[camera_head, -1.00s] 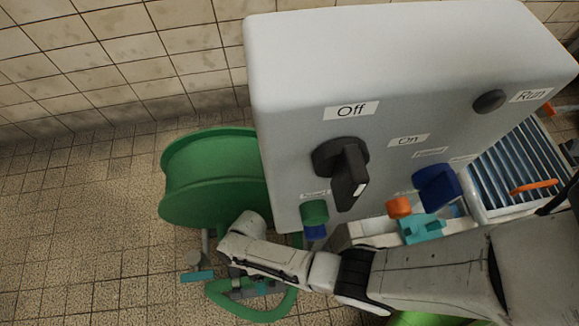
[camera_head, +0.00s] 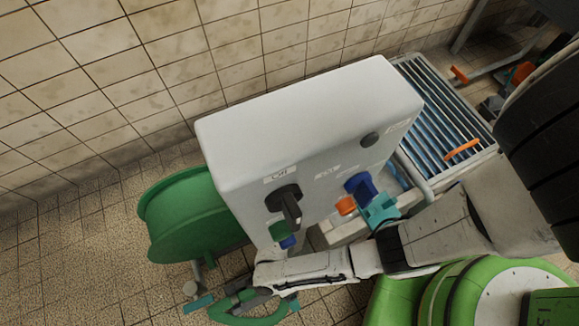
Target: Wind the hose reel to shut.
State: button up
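The green hose reel (camera_head: 180,222) stands on the tiled floor at the left, partly behind the grey control box. A pale knob and a small teal piece (camera_head: 199,303) show below it. A green ring-shaped part (camera_head: 245,318) lies under my gripper, cut off by the bottom edge. My gripper (camera_head: 238,299) is at the end of the white arm, low and in front of the reel, close to or overlapping the ring in the picture. I cannot tell whether it touches the ring or whether its fingers are open. The reel's crank is not clearly visible.
The grey control box (camera_head: 300,140) stands just right of the reel, with a black rotary switch (camera_head: 286,201) and blue and orange knobs on its front. A slatted metal unit (camera_head: 440,110) is behind it at the right. Tiled floor is clear at the left.

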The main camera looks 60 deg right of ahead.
aim_at(186, 215)
jog(key=k, duration=1)
